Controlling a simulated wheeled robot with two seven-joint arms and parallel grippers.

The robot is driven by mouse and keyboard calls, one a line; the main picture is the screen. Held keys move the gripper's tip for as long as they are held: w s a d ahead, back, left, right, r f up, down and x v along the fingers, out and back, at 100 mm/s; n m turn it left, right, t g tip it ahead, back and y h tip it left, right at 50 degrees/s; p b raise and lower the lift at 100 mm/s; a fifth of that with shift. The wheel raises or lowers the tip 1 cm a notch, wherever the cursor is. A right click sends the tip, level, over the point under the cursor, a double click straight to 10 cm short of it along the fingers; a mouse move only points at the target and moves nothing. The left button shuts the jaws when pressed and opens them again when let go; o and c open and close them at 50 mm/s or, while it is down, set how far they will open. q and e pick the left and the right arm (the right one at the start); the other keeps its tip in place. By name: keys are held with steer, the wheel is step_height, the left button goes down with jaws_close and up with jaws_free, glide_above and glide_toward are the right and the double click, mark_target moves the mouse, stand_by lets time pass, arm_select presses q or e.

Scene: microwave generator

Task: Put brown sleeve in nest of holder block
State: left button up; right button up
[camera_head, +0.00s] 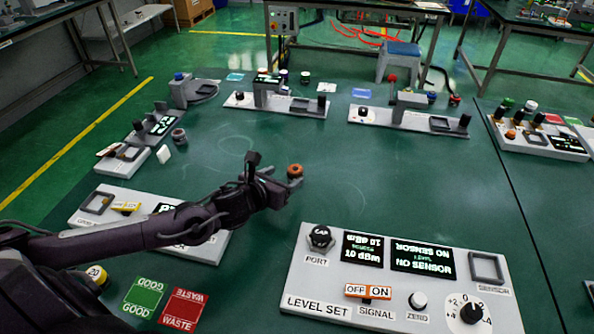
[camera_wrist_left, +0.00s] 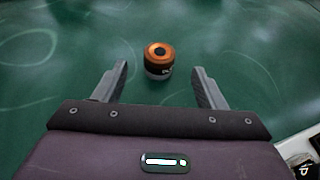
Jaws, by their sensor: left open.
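A short round piece with an orange-brown top, a dark centre and a grey base, which looks like the brown sleeve (camera_head: 295,169), stands upright on the green table. It also shows in the left wrist view (camera_wrist_left: 158,53). My left gripper (camera_head: 284,182) is open and empty just beside it. In the wrist view its two fingers (camera_wrist_left: 160,68) stand apart, left and right of the sleeve, with clear gaps to both. I cannot tell how high the fingertips are above the table. Several units have square frames; which is the holder block is unclear. My right gripper is out of view.
A large white console (camera_head: 400,283) with displays, a knob and a square frame (camera_head: 487,267) stands front right. A white panel lies under my left forearm. Green GOOD (camera_head: 142,298) and red WASTE (camera_head: 184,309) plates lie front left. Several units line the back. The table's middle is clear.

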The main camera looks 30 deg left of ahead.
mark_target(292, 172)
arm_select(q)
steer(key=x, duration=0.5)
steer(key=shift+w+f+p, duration=0.25)
steer(key=shift+w+p, duration=0.05)
steer(key=shift+p, duration=0.1)
steer(key=c, duration=1.1)
steer(key=shift+r, duration=0.1)
step_height(292, 172, up, 20)
steer(key=shift+f+p, duration=0.1)
steer(key=shift+p, duration=0.75)
